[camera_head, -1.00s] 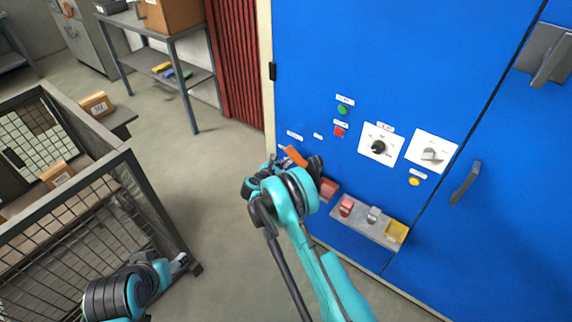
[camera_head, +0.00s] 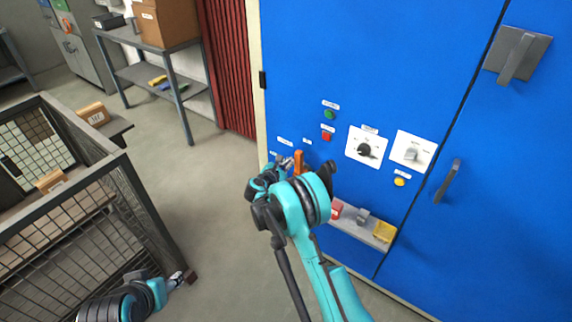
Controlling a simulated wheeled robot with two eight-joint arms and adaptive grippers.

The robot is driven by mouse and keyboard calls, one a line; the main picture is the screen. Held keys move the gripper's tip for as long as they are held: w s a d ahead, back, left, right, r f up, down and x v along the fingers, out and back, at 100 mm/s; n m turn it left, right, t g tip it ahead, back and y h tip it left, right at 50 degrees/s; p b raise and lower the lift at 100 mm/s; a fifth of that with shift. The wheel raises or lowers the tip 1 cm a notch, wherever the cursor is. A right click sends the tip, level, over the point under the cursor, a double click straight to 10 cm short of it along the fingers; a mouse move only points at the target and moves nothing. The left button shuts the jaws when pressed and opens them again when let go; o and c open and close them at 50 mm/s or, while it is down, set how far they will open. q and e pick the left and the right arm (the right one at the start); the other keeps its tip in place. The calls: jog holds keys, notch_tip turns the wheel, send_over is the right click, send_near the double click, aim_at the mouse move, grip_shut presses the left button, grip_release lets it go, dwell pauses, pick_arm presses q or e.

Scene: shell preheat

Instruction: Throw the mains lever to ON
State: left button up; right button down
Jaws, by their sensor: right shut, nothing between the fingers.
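An orange lever handle (camera_head: 299,160) is on the lower left of the blue cabinet front (camera_head: 370,60). It points nearly straight up, and its base is hidden behind my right arm. I take it for the mains lever; the small labels near it are too small to read. My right gripper (camera_head: 285,162) is shut and empty, just left of the orange handle. I cannot tell whether they touch. My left gripper (camera_head: 182,277) is low at the left, beside the mesh cage and far from the lever; its fingers are too small to judge.
Right of the lever are a green button (camera_head: 329,114), a red button (camera_head: 327,136), a black knob (camera_head: 365,149) and a grey switch (camera_head: 412,154). A shelf with small blocks (camera_head: 350,230) juts out below. A mesh cage (camera_head: 150,205) stands left; open floor lies between.

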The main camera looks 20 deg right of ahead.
pick_arm(q)
jog(key=shift+f, duration=0.1)
pick_arm(e)
jog(key=shift+s+d+r, duration=0.1)
jog(key=shift+s+d, duration=0.25)
pick_arm(q)
jog(key=shift+a, duration=0.1)
pick_arm(e)
jog(key=shift+s+d, duration=0.2)
jog(key=shift+d, duration=0.05)
jog(key=shift+w, duration=0.1)
